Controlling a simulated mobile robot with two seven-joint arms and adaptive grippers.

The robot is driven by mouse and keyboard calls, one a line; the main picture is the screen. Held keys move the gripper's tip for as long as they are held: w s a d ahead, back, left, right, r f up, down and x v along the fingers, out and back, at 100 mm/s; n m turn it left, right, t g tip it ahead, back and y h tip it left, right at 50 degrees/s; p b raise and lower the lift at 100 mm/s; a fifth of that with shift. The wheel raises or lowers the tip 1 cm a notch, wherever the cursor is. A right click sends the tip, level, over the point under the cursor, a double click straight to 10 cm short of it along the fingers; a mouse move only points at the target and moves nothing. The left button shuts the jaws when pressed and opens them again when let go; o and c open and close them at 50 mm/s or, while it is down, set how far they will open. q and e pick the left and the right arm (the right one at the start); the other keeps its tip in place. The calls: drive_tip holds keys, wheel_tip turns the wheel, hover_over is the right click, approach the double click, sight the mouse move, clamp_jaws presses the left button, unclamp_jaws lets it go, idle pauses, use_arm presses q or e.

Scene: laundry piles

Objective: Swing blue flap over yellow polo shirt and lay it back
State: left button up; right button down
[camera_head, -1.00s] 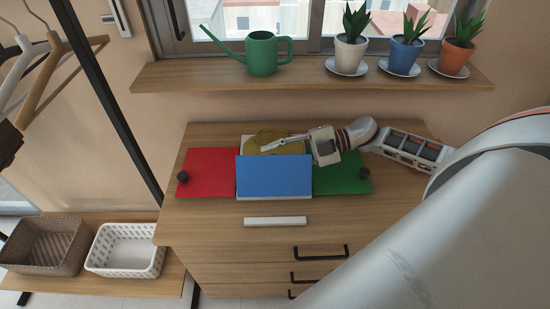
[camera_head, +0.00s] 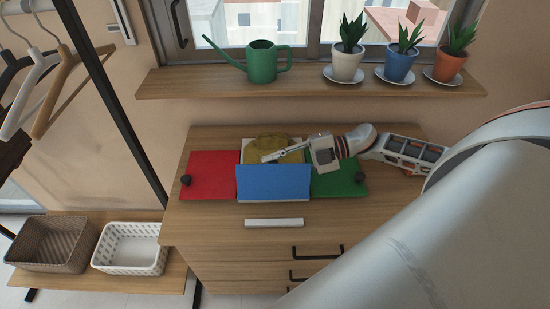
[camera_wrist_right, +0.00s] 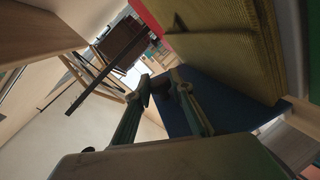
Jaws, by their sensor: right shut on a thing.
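The blue flap (camera_head: 272,184) is at the front middle of the folding board, its upper edge below the yellow polo shirt (camera_head: 268,146) in the head view. The folded shirt lies behind the flap on the pale middle panel and is partly covered by my right gripper (camera_head: 266,158). That gripper reaches in from the right, its fingertips at the flap's upper edge. In the right wrist view, the fingers (camera_wrist_right: 163,86) are close together against the blue flap (camera_wrist_right: 205,108), with the yellow shirt (camera_wrist_right: 225,50) beside it. My left gripper is not in view.
A red panel (camera_head: 212,175) with a black knob lies left and a green panel (camera_head: 338,182) right, on the wooden dresser (camera_head: 225,225). A white bar (camera_head: 273,223) lies in front. Two baskets stand lower left. A shelf above carries a watering can (camera_head: 263,62) and potted plants.

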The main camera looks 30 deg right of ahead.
drive_tip(key=shift+s+a+r, duration=0.15)
drive_tip(key=shift+r, duration=0.05)
drive_tip(key=c, duration=1.8)
unclamp_jaws()
drive_tip(key=shift+s+d, duration=0.25)
drive_tip(key=shift+d, duration=0.3)
drive_tip(key=v, duration=1)
drive_tip(key=shift+s+d+r, duration=0.15)
drive_tip(key=shift+s+d, duration=0.05)
drive_tip(key=shift+d, duration=0.15)
drive_tip(key=shift+d, duration=0.1)
